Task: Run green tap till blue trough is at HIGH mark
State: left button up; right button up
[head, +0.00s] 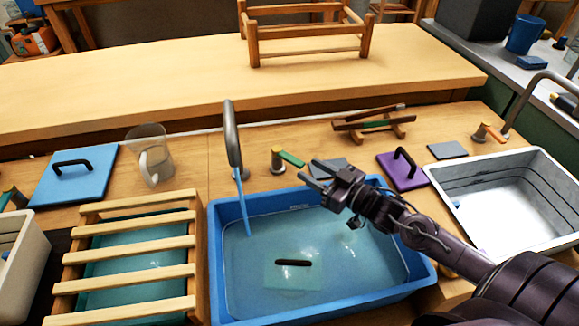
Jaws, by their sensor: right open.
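The blue trough (217,225) holds water (345,250), and a pale green slab with a dark handle (293,263) shows in it. The curved grey spout (231,130) stands at its back left. A blue stream (243,205) runs from the spout into the water. The green tap lever (291,158) sits on a metal post behind the trough and points right. Small pale marking shows on the trough's inner back wall; I cannot read it. My right gripper (313,176) is open and empty, just in front of the lever, above the trough's back rim. My left gripper is out of view.
A slatted wooden rack (130,253) stands left of the trough. A clear jug (150,155) and blue lid (75,172) are behind it. A purple lid (401,172), an orange-handled tap (490,132) and a white trough (520,200) are right.

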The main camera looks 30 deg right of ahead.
aim_at(273, 148)
jog(key=shift+x, duration=3.85)
grip_shut()
